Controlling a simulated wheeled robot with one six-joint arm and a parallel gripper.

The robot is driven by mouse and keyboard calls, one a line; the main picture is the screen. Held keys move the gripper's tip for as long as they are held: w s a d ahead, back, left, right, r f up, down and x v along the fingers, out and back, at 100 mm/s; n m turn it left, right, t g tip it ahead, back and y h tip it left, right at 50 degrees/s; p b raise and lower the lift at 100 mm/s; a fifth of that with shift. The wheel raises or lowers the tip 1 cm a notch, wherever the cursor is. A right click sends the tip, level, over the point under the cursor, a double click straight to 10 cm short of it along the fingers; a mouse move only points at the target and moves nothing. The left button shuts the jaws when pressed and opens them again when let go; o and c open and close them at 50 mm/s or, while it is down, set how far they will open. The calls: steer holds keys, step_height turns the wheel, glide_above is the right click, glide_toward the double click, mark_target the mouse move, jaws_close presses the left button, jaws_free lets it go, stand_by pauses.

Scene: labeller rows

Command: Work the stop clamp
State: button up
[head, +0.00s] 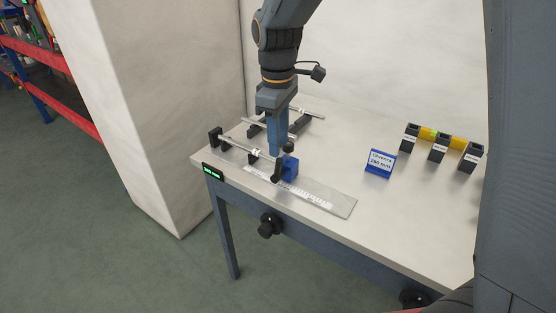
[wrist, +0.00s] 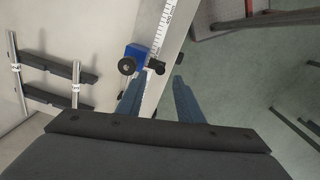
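The stop clamp is a blue block (head: 291,168) with dark knobs, on a flat metal rail with a white scale (head: 310,191) on the bench. In the wrist view, the blue block (wrist: 135,52) is at the upper middle, with a round black knob (wrist: 127,66) and a dark lever-like part (wrist: 156,66) beside it. My gripper (head: 279,153) points down at the clamp in the head view and hides part of it. In the wrist view my gripper (wrist: 158,80) has its fingers apart, with nothing clearly held between them. Whether a finger touches the clamp cannot be told.
A green-lit display (head: 212,172) sits on the bench's front edge. Rods on black supports (head: 215,137) stand behind the rail. A blue sign (head: 380,163) with a millimetre figure and black-and-yellow holders (head: 438,149) stand right. A pale wall column (head: 150,110) is left. The front right bench top is clear.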

mark_target(279, 175)
step_height(279, 175, down, 7)
steer(key=shift+d+f+p, duration=0.1)
steer(key=shift+f+p, duration=0.05)
steer(key=shift+p, duration=0.7)
steer(key=shift+w, duration=0.1)
jaws_close()
